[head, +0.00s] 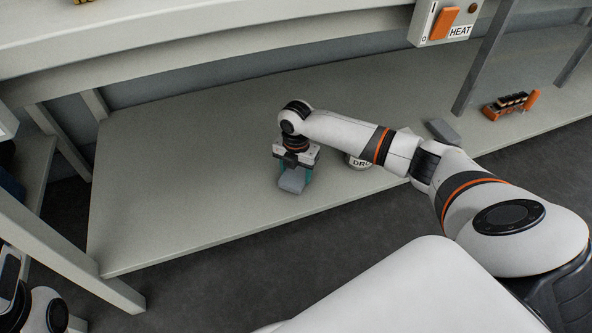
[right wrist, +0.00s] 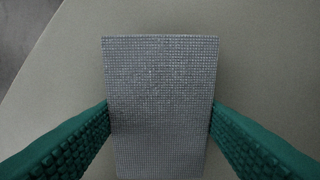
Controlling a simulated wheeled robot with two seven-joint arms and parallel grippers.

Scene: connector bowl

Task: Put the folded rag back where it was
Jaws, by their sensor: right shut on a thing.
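The folded rag (head: 292,183) is a grey-blue block over the left-middle part of the grey lower shelf (head: 190,190). My right gripper (head: 294,172) points down and is shut on it. In the right wrist view the rag (right wrist: 160,105) has a woven grey surface and sits upright in the picture between the two green ribbed fingers (right wrist: 160,125), which touch its sides. I cannot tell whether the rag touches the shelf. Only white and black parts of my left arm show at the lower left; its gripper does not show.
A white container (head: 358,164) lettered "DRO" stands partly behind my right forearm. A dark grey flat block (head: 443,131) lies behind that arm. An orange rack (head: 511,104) with dark pieces is at the far right. A HEAT switch box (head: 443,22) hangs above. The shelf's left side is clear.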

